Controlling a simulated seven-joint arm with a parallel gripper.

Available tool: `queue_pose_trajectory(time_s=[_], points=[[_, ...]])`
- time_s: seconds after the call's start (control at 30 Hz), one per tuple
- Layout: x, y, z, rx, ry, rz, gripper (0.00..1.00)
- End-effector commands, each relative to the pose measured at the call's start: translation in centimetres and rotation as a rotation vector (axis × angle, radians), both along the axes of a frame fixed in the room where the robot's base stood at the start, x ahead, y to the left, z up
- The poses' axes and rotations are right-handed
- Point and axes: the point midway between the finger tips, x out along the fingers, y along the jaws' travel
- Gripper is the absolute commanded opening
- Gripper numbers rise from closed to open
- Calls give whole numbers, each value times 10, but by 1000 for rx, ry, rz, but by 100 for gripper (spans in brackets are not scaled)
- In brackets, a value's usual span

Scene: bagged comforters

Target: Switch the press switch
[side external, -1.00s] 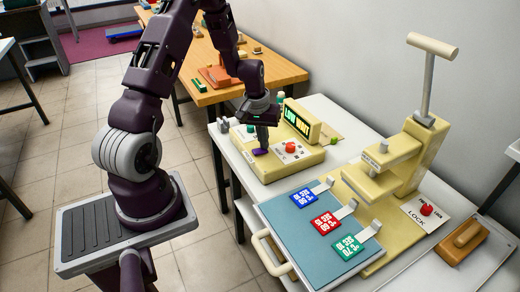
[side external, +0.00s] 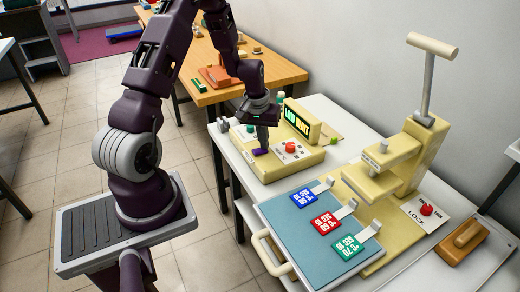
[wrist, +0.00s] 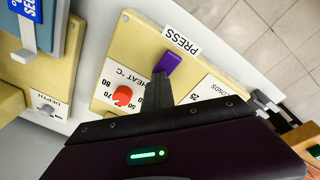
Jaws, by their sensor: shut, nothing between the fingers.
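The press switch is a purple lever (side external: 260,151) on the cream control box (side external: 310,161). In the wrist view the purple lever (wrist: 168,63) sits beside a white label reading PRESS. My gripper (side external: 262,142) is shut and empty, pointing down at the lever. In the wrist view the dark fingertips of my gripper (wrist: 160,82) meet the lever's near end. They look touching or very close; I cannot tell which. The fingers hide part of the lever's base.
A red HEAT knob (wrist: 122,96) is close beside the fingers. The box's lit display (side external: 297,122) stands behind. A cream press (side external: 405,155) with a tall T-handle and a blue pad (side external: 300,220) with coloured tags lie to the right. Wooden table (side external: 270,73) is behind.

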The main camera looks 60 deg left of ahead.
Motion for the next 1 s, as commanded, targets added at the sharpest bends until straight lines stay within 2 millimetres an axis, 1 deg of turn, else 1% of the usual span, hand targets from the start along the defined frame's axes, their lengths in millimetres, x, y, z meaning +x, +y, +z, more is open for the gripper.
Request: queue_pose_trajectory(time_s=[0.03, 0.47, 0.57, 0.83, 0.9, 1.0], points=[[-7, -3, -7, -11, 21, 0, 0], [-7, -2, -7, -12, 22, 0, 0], [-8, -2, 1, -12, 21, 1, 0], [-10, -2, 37, -9, 14, 1, 0], [-11, -2, 42, -7, 13, 1, 0], [-11, -2, 45, -9, 13, 1, 0]])
